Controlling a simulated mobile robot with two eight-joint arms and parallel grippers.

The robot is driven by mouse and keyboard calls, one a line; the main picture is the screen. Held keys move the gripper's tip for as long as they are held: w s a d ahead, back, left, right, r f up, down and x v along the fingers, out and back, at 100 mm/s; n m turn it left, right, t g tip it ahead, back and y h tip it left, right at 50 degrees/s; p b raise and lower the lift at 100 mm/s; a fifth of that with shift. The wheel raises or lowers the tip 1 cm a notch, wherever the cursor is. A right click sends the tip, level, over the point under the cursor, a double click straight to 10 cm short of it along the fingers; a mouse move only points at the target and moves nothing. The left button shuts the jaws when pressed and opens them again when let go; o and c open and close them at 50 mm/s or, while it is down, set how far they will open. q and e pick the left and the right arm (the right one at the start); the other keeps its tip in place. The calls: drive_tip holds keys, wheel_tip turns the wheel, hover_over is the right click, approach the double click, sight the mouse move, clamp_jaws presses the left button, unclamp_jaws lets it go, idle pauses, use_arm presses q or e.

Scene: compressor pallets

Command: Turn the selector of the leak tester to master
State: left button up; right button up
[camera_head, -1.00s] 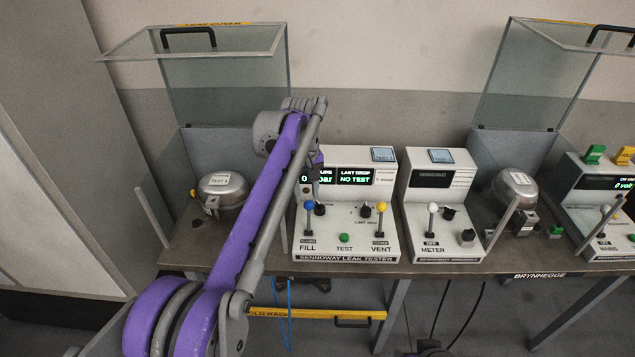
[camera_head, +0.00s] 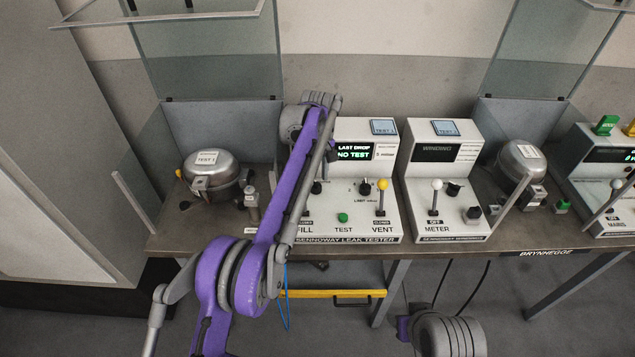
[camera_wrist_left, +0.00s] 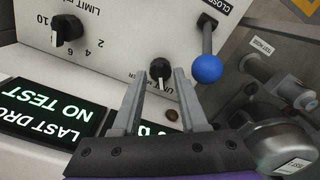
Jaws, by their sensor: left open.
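The leak tester (camera_head: 350,222) is a white console on the bench, largely behind my left arm. Its display reads "NO TEST". The selector (camera_wrist_left: 160,69) is a small black knob with a white pointer mark, seen upside down in the left wrist view; its label is partly covered. In the head view the selector (camera_head: 317,187) shows beside my forearm. My left gripper (camera_wrist_left: 161,76) is open, its two fingertips on either side of the selector in the picture; I cannot tell whether they touch it. In the head view my forearm hides this gripper. My right gripper is out of view.
A blue-ball lever (camera_wrist_left: 207,67) stands close beside the left fingers. The limit knob (camera_head: 365,187), yellow-ball vent lever (camera_head: 381,196) and green test button (camera_head: 343,217) are on the same panel. A winding meter (camera_head: 440,205) stands to the right, a metal compressor (camera_head: 212,175) to the left.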

use_arm(q)
drive_tip(key=shift+f, duration=1)
clamp_jaws()
